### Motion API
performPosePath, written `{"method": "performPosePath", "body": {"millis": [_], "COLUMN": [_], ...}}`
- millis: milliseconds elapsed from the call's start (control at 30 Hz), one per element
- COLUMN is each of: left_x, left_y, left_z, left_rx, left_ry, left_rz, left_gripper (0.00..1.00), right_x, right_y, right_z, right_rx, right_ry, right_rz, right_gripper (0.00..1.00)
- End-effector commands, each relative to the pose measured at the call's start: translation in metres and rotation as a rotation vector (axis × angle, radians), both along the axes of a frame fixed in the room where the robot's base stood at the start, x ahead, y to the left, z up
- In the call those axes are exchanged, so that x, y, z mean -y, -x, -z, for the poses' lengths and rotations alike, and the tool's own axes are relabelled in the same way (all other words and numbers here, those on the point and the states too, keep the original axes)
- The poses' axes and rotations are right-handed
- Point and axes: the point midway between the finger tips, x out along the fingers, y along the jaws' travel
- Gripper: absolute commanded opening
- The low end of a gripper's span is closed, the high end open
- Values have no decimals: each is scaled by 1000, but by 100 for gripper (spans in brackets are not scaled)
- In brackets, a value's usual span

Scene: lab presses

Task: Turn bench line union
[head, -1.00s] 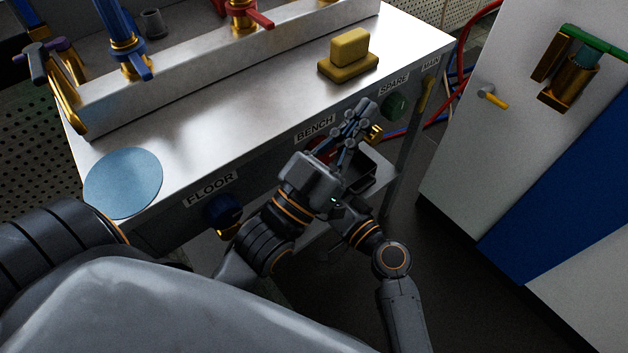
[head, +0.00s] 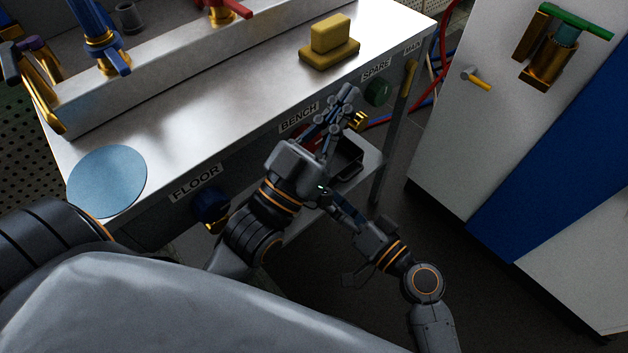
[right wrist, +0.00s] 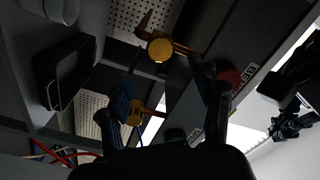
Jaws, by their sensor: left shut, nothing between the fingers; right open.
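The BENCH label (head: 299,117) is on the bench front. My left gripper (head: 346,92) is shut and empty in front of the panel, beside that label, and hides most of the red knob there. A brass fitting (head: 357,121) shows just right of its fingers. My right gripper (head: 332,198) is open, below and right of the left one, partly hidden by it. In the right wrist view, its fingers (right wrist: 163,76) are spread, with a brass fitting (right wrist: 160,48) beyond them and the red knob (right wrist: 230,78) to the right. I cannot tell whether they touch the fitting.
A blue knob (head: 210,205) is under FLOOR and a green knob (head: 378,92) under SPARE. A dark tray (head: 348,160) sits on the lower shelf, close to my grippers. A yellow block (head: 330,45) and blue disc (head: 106,181) lie on the bench. A cabinet (head: 440,150) stands right.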

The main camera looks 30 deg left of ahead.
Motion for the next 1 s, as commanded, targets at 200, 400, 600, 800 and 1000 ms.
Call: {"method": "performPosePath", "body": {"millis": [200,400,600,800,1000], "left_x": [0,0,0,0,0], "left_y": [0,0,0,0,-7], "left_z": [0,0,0,1,19], "left_rx": [-1,-1,-1,-2,-91], "left_ry": [0,0,0,-1,-26], "left_rz": [0,0,0,0,-5], "left_gripper": [0,0,0,0,0], "right_x": [24,27,27,26,30], "right_y": [10,11,11,11,20], "right_z": [0,0,0,0,1], "right_rx": [1,1,1,1,23], "right_ry": [0,0,0,0,46], "right_rz": [0,-1,-1,-1,-23], "right_gripper": [65,65,65,65,65]}}
